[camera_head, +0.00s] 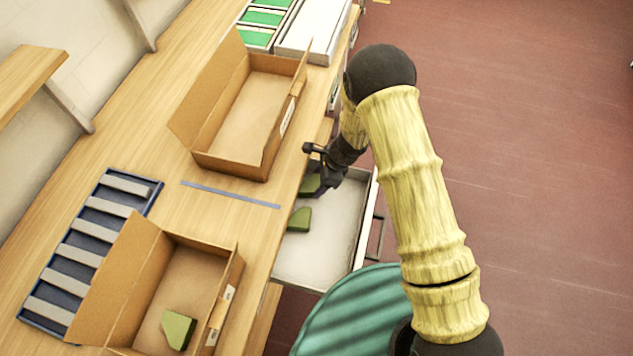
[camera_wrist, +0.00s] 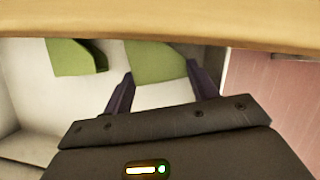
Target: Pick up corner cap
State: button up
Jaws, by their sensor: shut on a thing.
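A green corner cap (camera_head: 310,185) is at my gripper (camera_head: 318,178), inside the open white drawer (camera_head: 325,245) beside the workbench. The wrist view shows this cap (camera_wrist: 157,62) between the two dark fingers of my gripper (camera_wrist: 161,72), which is shut on it. Its far side is hidden by a wooden edge. A second green cap (camera_head: 299,219) lies loose on the drawer floor, nearer the camera, and also shows in the wrist view (camera_wrist: 72,57), left of the fingers. A third green cap (camera_head: 178,328) lies in the near cardboard box (camera_head: 190,250).
The wooden bench top (camera_head: 225,215) runs along the drawer's left, its edge (camera_wrist: 160,28) crossing close above the fingers in the wrist view. An empty cardboard box (camera_head: 240,110) and a blue slatted rack (camera_head: 85,245) stand on it. Red floor (camera_head: 530,150) is clear at right.

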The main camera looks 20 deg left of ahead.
jog(key=shift+r, duration=0.6)
jog(key=shift+w+d+f+g+y+b, duration=0.2)
jog(key=shift+d+g+y+b, duration=0.25)
jog(key=shift+y+b, duration=0.7)
jog(key=shift+w+d+r+g+y+b, duration=0.15)
jog(key=shift+d+g+y+b, duration=0.15)
jog(key=shift+y+b, duration=0.35)
notch_tip(320, 180, up, 11)
jog(key=d, duration=0.3)
jog(key=w+d+r+h+b, duration=0.1)
jog(key=w+d, duration=0.3)
jog(key=d, duration=0.5)
jog(key=w+d+t+h+b, duration=0.1)
jog(key=w+d, duration=0.4)
jog(key=d, duration=0.5)
jog(key=shift+d+r+h+b, duration=0.15)
jog(key=shift+r+h+b, duration=0.2)
jog(key=shift+h, duration=0.45)
jog(key=shift+w+t, duration=0.15)
jog(key=shift+t, duration=0.1)
